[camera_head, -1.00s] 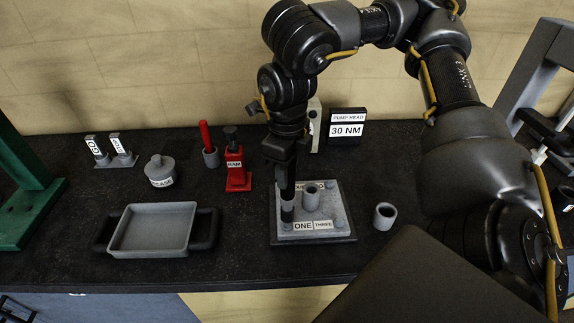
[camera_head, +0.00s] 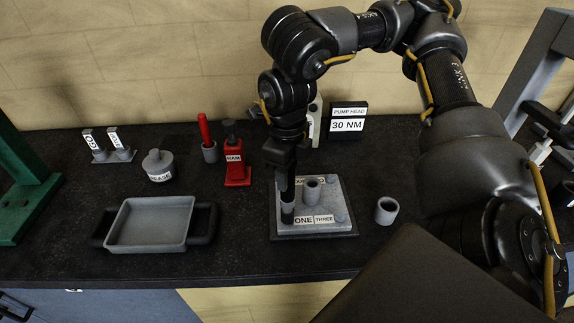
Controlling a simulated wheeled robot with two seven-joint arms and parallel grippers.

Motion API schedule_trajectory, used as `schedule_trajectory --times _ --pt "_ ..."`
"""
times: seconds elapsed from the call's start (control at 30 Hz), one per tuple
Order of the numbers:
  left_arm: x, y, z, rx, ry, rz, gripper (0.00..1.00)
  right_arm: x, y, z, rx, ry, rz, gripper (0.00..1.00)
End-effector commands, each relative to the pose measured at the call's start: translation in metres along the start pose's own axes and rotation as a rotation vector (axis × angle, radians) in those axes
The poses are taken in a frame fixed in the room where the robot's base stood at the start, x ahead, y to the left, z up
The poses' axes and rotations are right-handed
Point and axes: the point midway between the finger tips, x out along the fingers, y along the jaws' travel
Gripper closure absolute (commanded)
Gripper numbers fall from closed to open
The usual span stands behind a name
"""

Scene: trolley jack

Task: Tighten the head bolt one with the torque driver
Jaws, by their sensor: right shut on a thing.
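My right gripper (camera_head: 285,170) is above the plate's left side, shut on the dark torque driver (camera_head: 287,203). The driver stands nearly upright, its lower end at the front left corner by the "ONE" label. Head bolt one is hidden under the driver's tip, and I cannot tell whether they touch. A bolt (camera_head: 340,217) shows at the front right corner. My left gripper is not in view.
A sign (camera_head: 347,123) reads "PUMP HEAD 30 NM". A red ram (camera_head: 236,167), a red-handled tool in a cup (camera_head: 207,138), a grease pot (camera_head: 159,167) and a grey tray (camera_head: 152,224) stand left.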

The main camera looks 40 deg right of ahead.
Motion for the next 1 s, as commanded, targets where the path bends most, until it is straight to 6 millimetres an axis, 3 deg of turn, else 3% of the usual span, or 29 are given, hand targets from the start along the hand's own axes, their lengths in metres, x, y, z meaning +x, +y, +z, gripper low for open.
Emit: schedule_trajectory --times 1.0 --pt "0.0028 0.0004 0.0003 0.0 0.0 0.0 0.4 0.0058 0.0001 0.0003 0.0 -0.001 0.0 1.0"
